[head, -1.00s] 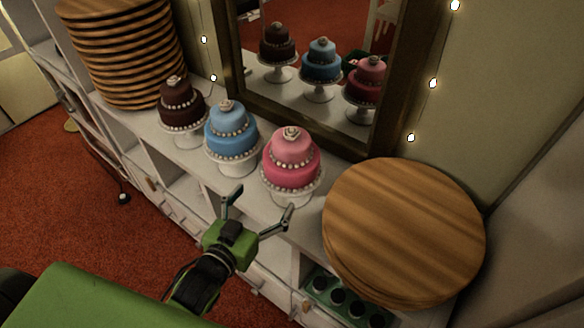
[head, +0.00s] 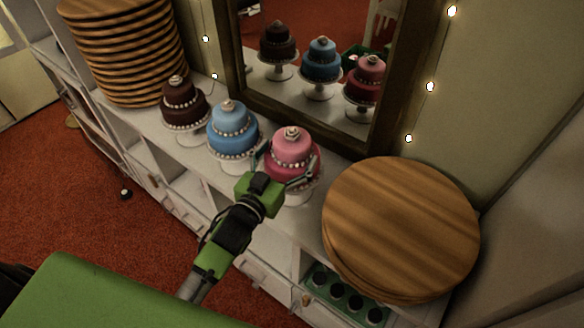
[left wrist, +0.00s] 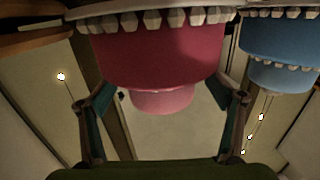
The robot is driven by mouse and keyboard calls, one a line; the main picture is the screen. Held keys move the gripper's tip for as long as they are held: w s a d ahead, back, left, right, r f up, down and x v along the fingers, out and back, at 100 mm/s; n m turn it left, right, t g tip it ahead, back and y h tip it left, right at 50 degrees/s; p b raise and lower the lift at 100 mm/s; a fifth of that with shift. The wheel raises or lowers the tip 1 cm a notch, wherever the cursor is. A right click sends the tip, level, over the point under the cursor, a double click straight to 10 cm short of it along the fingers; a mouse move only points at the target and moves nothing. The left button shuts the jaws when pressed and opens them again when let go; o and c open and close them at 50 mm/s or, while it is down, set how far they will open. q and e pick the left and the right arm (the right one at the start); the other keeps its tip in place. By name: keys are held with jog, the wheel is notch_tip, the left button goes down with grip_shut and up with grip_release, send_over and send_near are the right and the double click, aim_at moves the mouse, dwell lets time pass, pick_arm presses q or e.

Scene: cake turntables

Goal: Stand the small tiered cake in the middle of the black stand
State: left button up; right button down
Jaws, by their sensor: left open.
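Three small tiered cakes stand in a row on white pedestal stands: a pink cake (head: 291,146), a blue cake (head: 231,125) and a dark brown cake (head: 183,102). My left gripper (head: 287,170) is open at the pink cake, its fingers on either side of the lower tier. In the left wrist view, which is upside down, the pink cake (left wrist: 155,58) shows between the open fingers (left wrist: 165,112); I cannot tell whether they touch it. The blue cake (left wrist: 282,40) is at the right there. No black stand is in view. My right gripper is not in view.
A stack of round wooden boards (head: 402,225) lies right of the pink cake, and a taller stack (head: 125,55) stands at the left. A framed mirror (head: 385,120) behind reflects the cakes. Small dark jars (head: 337,292) sit in a green tray below.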

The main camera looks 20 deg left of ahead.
pick_arm(q)
jog(key=w, duration=0.2)
jog(key=shift+w+d+f, duration=0.15)
jog(key=shift+w+d, duration=0.05)
jog(key=shift+w, duration=0.2)
jog(key=shift+s, duration=0.1)
jog(key=c, duration=2.2)
jog(key=shift+r, duration=0.3)
